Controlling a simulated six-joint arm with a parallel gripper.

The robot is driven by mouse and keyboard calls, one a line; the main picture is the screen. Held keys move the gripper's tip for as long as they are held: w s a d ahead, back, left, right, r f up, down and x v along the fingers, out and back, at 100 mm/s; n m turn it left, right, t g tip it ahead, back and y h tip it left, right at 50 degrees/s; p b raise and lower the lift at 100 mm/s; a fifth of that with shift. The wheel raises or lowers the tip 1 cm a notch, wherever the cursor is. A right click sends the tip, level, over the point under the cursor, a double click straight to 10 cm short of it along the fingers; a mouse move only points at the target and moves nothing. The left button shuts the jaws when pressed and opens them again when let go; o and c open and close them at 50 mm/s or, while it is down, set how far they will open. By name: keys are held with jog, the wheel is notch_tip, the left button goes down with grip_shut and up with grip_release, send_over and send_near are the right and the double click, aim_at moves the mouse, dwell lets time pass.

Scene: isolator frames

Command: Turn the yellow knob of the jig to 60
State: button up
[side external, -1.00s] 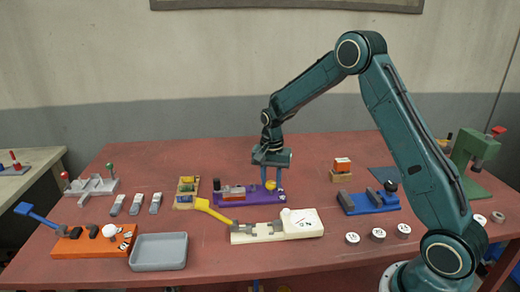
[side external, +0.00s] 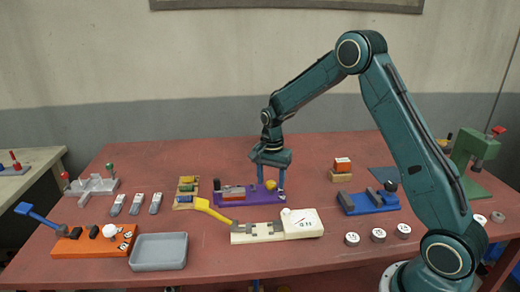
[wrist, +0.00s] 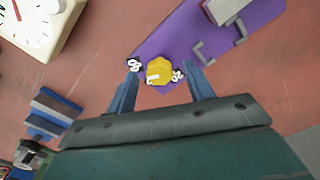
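The yellow knob (wrist: 158,70) sits at the end of the purple jig (wrist: 210,38); in the side external view the knob (side external: 271,185) is at the right end of the jig (side external: 236,203). A white mark shows on the knob's near side in the wrist view. Number labels flank the knob, one on the left (wrist: 134,65) and one on the right (wrist: 177,75); I cannot read them surely. My gripper (wrist: 163,82) is open, its two fingers on either side of the knob with gaps to it. It also shows over the jig in the side external view (side external: 271,186).
A white jig with a dial (side external: 302,222) and yellow lever stands in front of the purple jig. A small board with colored blocks (side external: 186,200) is to its left, and a blue jig (side external: 368,204) to its right. Red tabletop is clear behind.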

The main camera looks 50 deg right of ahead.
aim_at(271, 184)
dwell(0.3)
notch_tip(271, 184, up, 14)
dwell(0.8)
jog(key=shift+f, duration=0.1)
jog(key=s+a+r+n+t, duration=0.1)
jog(key=s+a+r+n, duration=0.35)
jog(key=s, duration=0.25)
jog(key=s+a+r+n+t, duration=0.25)
jog(key=s+a+r, duration=0.2)
jog(key=s, duration=0.25)
jog(key=s+a+f+n+t, duration=0.1)
jog(key=s+n, duration=0.3)
jog(key=s, duration=0.3)
jog(key=s+a+f+n+t, duration=0.1)
jog(key=s+n, duration=0.3)
jog(key=s, duration=0.4)
jog(key=shift+s+a, duration=0.25)
jog(key=shift+a, duration=0.55)
